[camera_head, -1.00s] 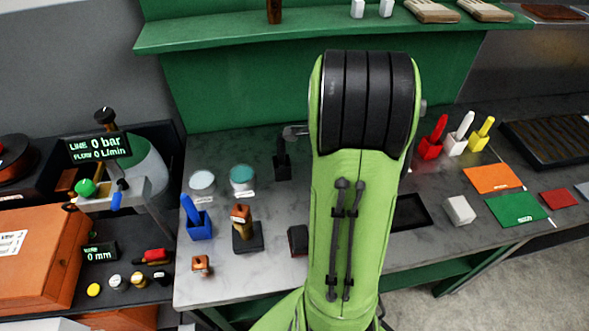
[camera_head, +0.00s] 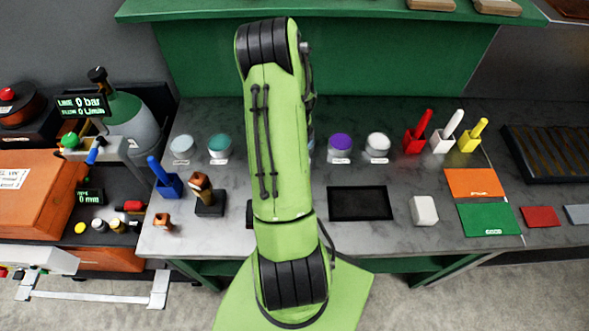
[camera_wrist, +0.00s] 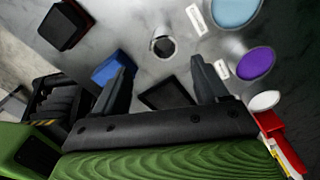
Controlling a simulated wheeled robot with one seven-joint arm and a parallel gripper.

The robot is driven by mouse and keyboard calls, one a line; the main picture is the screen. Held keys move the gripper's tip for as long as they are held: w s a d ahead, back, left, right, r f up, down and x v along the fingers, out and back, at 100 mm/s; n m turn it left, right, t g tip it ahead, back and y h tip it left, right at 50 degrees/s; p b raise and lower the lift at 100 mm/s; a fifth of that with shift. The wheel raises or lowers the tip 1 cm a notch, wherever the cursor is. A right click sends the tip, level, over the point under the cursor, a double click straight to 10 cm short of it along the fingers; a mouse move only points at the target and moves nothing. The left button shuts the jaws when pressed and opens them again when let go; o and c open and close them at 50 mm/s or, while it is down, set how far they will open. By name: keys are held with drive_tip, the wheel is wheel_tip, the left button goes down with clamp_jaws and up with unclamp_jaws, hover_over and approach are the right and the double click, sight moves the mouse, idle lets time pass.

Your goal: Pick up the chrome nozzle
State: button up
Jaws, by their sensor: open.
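In the wrist view a small round shiny piece with a dark centre (camera_wrist: 163,46), which looks like the chrome nozzle, stands on the grey marbled bench. My gripper (camera_wrist: 161,62) is open, with one finger at each side of the picture's middle. The round piece shows just beyond the fingertips, roughly centred between them; nothing is held. How high the fingers are above the bench is hard to tell. In the head view my green arm hides both the gripper and this piece.
A blue block (camera_wrist: 112,68) is beside the left finger. A black tray (camera_wrist: 165,95) shows between the fingers. A purple-topped jar (camera_head: 340,147) and a white-topped jar (camera_head: 377,146) stand right of my arm. A white block (camera_head: 423,210) lies farther right.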

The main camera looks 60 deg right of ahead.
wheel_tip(320, 180, down, 9)
drive_tip(key=shift+d+r+b, duration=0.1)
drive_tip(key=shift+b, duration=1.15)
drive_tip(key=f, duration=0.1)
drive_tip(key=f+b, duration=0.1)
drive_tip(key=f, duration=0.2)
drive_tip(key=shift+s+d+f+b, duration=0.15)
drive_tip(key=shift+d+f+b, duration=0.15)
drive_tip(key=shift+b, duration=0.05)
drive_tip(key=shift+r, duration=0.1)
drive_tip(key=c, duration=1.1)
